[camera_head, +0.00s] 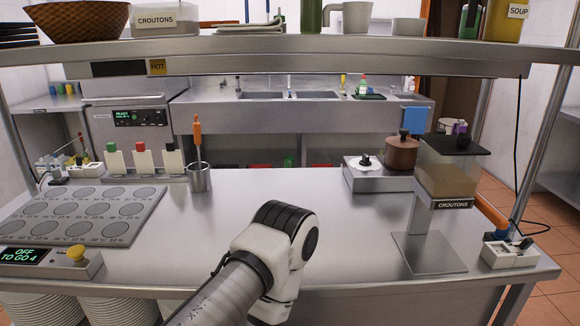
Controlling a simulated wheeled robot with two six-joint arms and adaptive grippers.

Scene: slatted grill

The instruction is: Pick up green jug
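No thing that is clearly a green jug can be made out. A dark green upright vessel (311,17), cut off by the top edge, stands on the overhead shelf. Directly right of it is a pale grey-white jug (351,18), also cut off at the top. A white and grey arm of mine comes in from the bottom left and bends down near the front middle of the counter. Its gripper does not show, and my other gripper is out of view. Nothing visible touches either vessel.
The steel shelf (300,46) spans the view above the counter and also holds a brown bowl (80,20) and a croutons box (165,19). The counter's middle is bare around my arm.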

